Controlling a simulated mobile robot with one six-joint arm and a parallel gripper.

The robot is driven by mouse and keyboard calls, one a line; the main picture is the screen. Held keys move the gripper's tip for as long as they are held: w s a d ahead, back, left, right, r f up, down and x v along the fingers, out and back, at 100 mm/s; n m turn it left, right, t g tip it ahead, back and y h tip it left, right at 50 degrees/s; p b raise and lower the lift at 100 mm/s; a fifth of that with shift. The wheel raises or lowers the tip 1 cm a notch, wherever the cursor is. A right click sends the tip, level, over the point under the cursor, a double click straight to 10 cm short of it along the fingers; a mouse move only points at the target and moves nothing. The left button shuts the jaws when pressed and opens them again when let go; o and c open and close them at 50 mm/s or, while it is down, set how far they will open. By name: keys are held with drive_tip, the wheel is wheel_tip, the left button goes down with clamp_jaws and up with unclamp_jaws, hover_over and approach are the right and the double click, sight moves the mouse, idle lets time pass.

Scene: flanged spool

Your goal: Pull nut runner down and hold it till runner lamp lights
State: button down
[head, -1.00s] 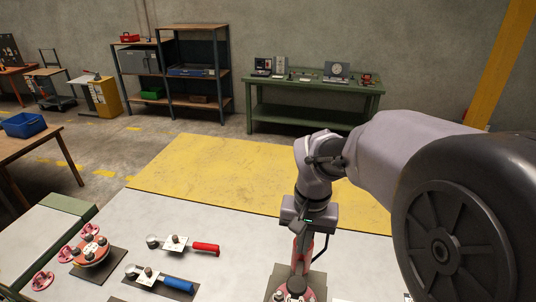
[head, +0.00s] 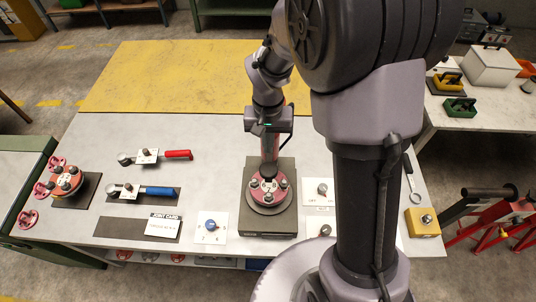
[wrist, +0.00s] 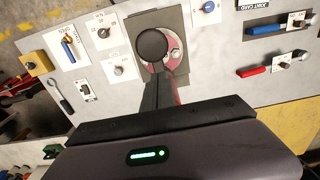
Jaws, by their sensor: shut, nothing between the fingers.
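A round black knob (wrist: 151,44), which may be the top of the nut runner, stands over the flanged spool (wrist: 176,54) in the wrist view. In the head view the knob (head: 268,171) sits just below my gripper (head: 269,156), above the red-flanged spool (head: 268,189) on its grey plate. My gripper (wrist: 160,74) is shut, with its fingertips close to the knob; I cannot tell whether they touch. The rest of the nut runner is hidden or unclear behind the fingers. I cannot make out a lit runner lamp.
A blue-knob switch plate (head: 212,227) and another switch plate (head: 320,190) flank the spool plate. A red-handled tool (head: 165,155) and a blue-handled tool (head: 143,192) lie left, near the joint card (head: 163,226). The bench's back middle is clear.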

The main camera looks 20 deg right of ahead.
sight(268, 156)
wheel_tip(268, 156, down, 6)
drive_tip(key=shift+r, duration=0.25)
